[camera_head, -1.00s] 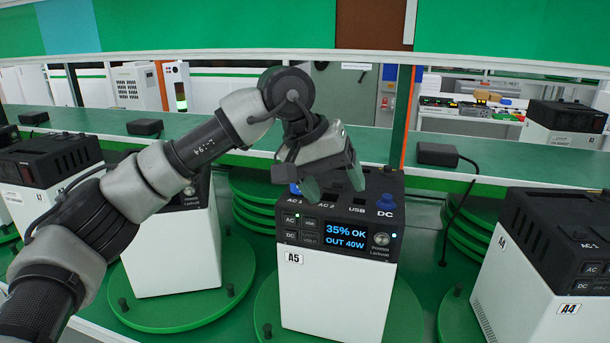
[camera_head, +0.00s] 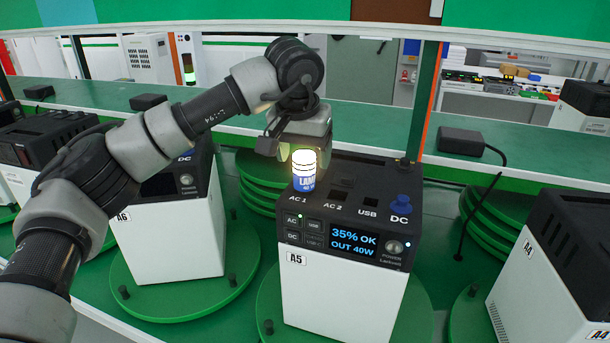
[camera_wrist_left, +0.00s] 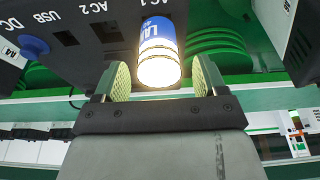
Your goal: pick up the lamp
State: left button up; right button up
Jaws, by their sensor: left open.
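The lamp (camera_head: 304,171) is a small cylinder with a blue label and a glowing top. It stands upright at the AC 1 socket on top of the power unit A5 (camera_head: 340,284). My left gripper (camera_head: 291,150) is open just behind and above the lamp in the head view. In the left wrist view, the lamp (camera_wrist_left: 158,52) lies ahead between the lines of the two open fingers of the gripper (camera_wrist_left: 158,82), its glowing end toward me. I cannot see either finger touching it. My right gripper is in neither view.
Unit A6 (camera_head: 172,240) stands to the left and unit A4 (camera_head: 550,272) to the right. A blue DC plug (camera_head: 401,206) sits on A5's right side. A5 stands on a green turntable (camera_head: 420,318). A black adapter (camera_head: 460,141) lies on the shelf behind.

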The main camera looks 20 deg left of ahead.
pick_arm(q)
jog(key=shift+x, duration=1.1)
jog(key=shift+f+p, duration=0.25)
jog(key=shift+p, duration=0.05)
jog(key=shift+w+f, duration=0.1)
jog(key=shift+c, duration=0.5)
jog(key=c, duration=1.1)
jog(key=shift+o, duration=0.2)
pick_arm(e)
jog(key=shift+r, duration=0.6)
pick_arm(q)
jog(key=shift+r, duration=0.2)
